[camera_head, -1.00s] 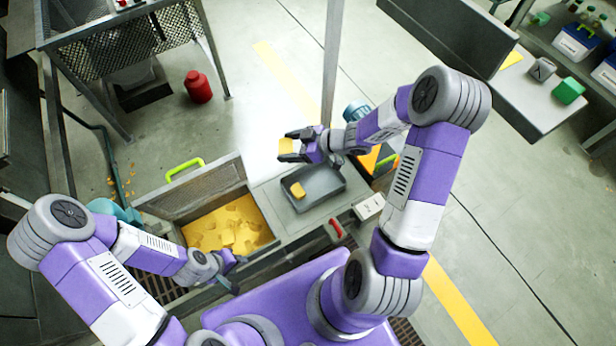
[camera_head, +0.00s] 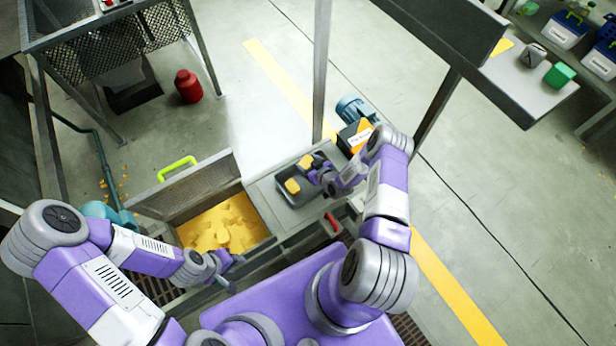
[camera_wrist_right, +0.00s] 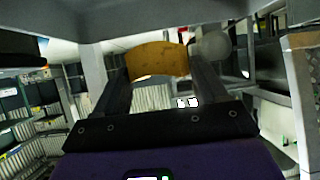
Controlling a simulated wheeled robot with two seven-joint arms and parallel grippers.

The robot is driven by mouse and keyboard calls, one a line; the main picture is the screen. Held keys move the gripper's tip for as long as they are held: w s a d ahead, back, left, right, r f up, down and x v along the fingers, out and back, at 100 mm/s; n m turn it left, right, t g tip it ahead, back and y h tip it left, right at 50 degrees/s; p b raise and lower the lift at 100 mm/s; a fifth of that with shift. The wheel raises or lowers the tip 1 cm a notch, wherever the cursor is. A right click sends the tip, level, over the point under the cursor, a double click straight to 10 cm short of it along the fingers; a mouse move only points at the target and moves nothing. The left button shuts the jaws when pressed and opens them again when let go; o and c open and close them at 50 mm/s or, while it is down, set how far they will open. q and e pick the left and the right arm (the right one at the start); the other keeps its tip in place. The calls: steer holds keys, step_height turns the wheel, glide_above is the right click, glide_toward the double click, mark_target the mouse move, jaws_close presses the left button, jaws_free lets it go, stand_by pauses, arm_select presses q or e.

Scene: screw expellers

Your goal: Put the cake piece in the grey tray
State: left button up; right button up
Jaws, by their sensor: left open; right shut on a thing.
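The grey tray (camera_head: 297,204) sits on the ledge right of the bin, with one yellow cake piece (camera_head: 292,186) lying in it. My right gripper (camera_head: 311,166) is over the far part of the tray, shut on another yellow cake piece (camera_head: 305,161). The held piece also shows between the fingers in the right wrist view (camera_wrist_right: 157,61). I cannot tell whether it touches the tray. My left gripper (camera_head: 230,270) is open and empty near the front edge of the bin.
An open metal bin (camera_head: 205,193) holds many yellow cake pieces (camera_head: 222,226). An orange and black box (camera_head: 354,137) and a blue motor (camera_head: 352,108) stand behind the tray. A red container (camera_head: 188,87) is on the floor. A vertical post (camera_head: 321,75) rises behind the tray.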

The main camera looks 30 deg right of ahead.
step_height(320, 180, down, 7)
steer(key=b, duration=0.3)
steer(key=shift+f, duration=0.15)
steer(key=o, duration=1.1)
steer(key=shift+c, duration=0.2)
steer(key=p+v, duration=0.5)
steer(key=v, duration=0.6)
steer(key=shift+s+d+r, duration=0.1)
steer(key=shift+s+r, duration=0.2)
steer(key=shift+s, duration=0.15)
